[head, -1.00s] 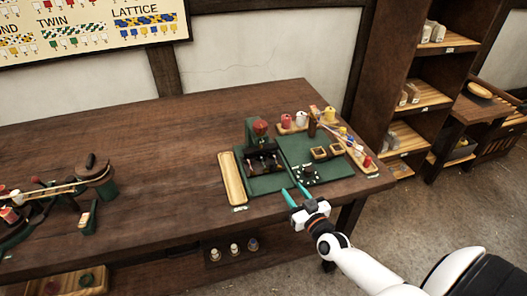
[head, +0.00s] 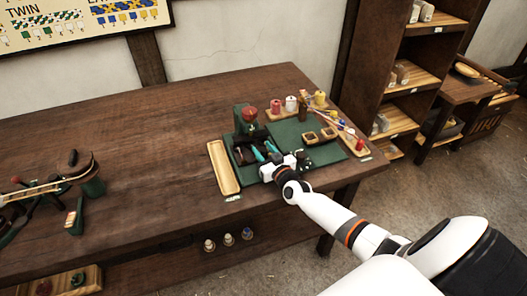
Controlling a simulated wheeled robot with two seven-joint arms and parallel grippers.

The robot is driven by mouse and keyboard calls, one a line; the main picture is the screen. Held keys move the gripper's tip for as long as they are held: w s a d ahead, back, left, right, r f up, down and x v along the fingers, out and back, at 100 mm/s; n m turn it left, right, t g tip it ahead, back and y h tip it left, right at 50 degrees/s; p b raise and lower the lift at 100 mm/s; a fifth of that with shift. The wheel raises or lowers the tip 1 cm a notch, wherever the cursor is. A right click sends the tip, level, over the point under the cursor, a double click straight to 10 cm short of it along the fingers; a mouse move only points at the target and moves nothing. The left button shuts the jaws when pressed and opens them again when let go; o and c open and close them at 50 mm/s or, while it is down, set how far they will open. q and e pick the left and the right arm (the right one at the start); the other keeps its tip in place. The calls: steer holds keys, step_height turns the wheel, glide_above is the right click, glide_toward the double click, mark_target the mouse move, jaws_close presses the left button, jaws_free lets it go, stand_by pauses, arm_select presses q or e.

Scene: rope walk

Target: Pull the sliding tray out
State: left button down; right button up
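A small green machine (head: 243,117) with a red knob (head: 249,114) stands on a dark green mat toward the right of the table. A dark part sits low at its front, largely hidden by my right gripper (head: 264,151); I cannot tell whether this is the sliding tray. The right gripper is open, its two teal fingertips apart and pointing at the machine's front. I cannot tell whether they touch it. A long shallow wooden tray (head: 217,171) lies just left of the mat, clear of the gripper. My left gripper is out of view.
The green mat (head: 330,153) also carries small wooden frames (head: 319,135). Spools (head: 291,103) stand behind it, and a wooden strip with coloured pieces (head: 357,147) lies to the right. The table's middle (head: 140,150) is clear.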

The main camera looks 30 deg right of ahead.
steer(key=shift+w, duration=0.3)
jaws_close()
steer(key=s+p, duration=0.1)
steer(key=s, duration=0.2)
steer(key=s+a+p, duration=0.1)
steer(key=s+p, duration=0.1)
steer(key=s, duration=0.1)
steer(key=s+a+p, duration=0.1)
steer(key=s+p, duration=0.1)
steer(key=shift+s+r, duration=0.1)
steer(key=shift+s, duration=0.3)
steer(key=shift+s+a, duration=0.1)
steer(key=shift+s, duration=0.1)
jaws_free()
steer(key=shift+w, duration=0.1)
